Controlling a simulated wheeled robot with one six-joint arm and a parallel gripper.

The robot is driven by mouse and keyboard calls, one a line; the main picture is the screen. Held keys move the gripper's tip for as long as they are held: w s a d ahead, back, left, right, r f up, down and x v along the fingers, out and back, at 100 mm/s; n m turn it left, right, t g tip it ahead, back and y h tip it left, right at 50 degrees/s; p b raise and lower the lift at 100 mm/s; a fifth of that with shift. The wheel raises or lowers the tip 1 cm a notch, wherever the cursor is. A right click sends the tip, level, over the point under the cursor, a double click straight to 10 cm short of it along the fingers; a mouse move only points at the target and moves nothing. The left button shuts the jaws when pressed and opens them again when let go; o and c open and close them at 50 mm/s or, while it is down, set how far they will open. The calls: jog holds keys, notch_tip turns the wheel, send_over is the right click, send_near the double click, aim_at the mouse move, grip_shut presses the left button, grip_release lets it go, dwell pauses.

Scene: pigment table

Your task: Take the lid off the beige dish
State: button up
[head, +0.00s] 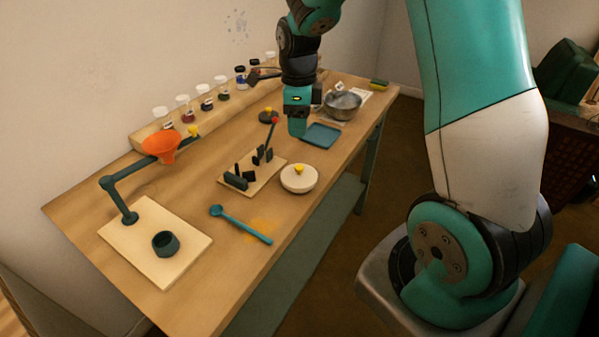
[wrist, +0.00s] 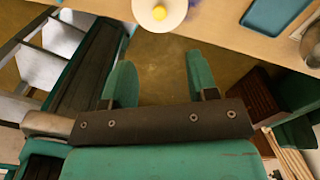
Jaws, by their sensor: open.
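The beige dish (head: 299,182) stands on the wooden table near its front edge. Its pale round lid (head: 293,174) is on it, with a yellow knob (head: 299,168) on top. In the wrist view the lid (wrist: 147,18) shows at the top edge, cut off by the frame, with its yellow knob (wrist: 159,13). My gripper (head: 297,132) is above the table, beyond the dish in the head view. In the wrist view its two teal fingers (wrist: 160,72) are apart with nothing between them, and the lid lies past their tips.
A rack with dark pieces (head: 252,176) stands just left of the dish. A blue tray (head: 320,135) and a metal bowl (head: 342,106) lie farther back. A blue spoon (head: 240,224) lies in front. An orange funnel (head: 161,146) is on a stand at left.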

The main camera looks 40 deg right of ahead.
aim_at(299, 166)
notch_tip(299, 166, down, 14)
jog(key=p, duration=0.3)
jog(key=shift+r, duration=0.15)
jog(key=c, duration=0.9)
jog(key=shift+c, duration=0.4)
jog(key=shift+r, duration=0.15)
